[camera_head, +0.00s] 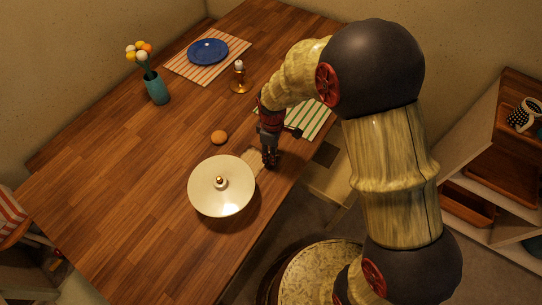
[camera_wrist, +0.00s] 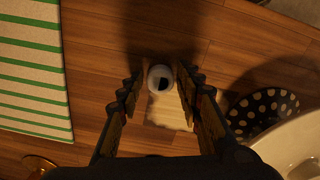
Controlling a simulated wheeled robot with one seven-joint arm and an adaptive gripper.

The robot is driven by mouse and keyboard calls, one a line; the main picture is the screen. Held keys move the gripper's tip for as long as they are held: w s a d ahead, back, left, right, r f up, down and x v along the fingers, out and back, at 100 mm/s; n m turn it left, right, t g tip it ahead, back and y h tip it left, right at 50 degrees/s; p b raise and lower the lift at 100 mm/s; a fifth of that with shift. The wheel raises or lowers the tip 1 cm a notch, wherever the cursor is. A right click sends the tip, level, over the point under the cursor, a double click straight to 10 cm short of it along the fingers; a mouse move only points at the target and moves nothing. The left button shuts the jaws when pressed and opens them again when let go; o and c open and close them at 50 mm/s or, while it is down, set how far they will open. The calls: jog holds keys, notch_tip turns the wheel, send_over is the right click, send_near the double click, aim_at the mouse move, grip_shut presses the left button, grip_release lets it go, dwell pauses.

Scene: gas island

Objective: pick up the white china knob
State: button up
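The white china knob (camera_wrist: 161,78) is a small round white thing with a dark spot on its face. In the wrist view it sits between my fingertips, one at each side, with no clear gap. My gripper (camera_wrist: 162,86) appears shut on it. In the head view my gripper (camera_head: 269,162) points down low over the table's right edge, beside the white lamp shade. The knob is hidden there by the gripper. A pale flat piece (camera_wrist: 170,112) lies beneath the knob; it also shows in the head view (camera_head: 252,160).
The wide white lamp shade (camera_head: 222,190) lies close to the left of my gripper. The table's left part is clear.

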jog(key=c, duration=0.6)
jog(key=shift+c, duration=0.5)
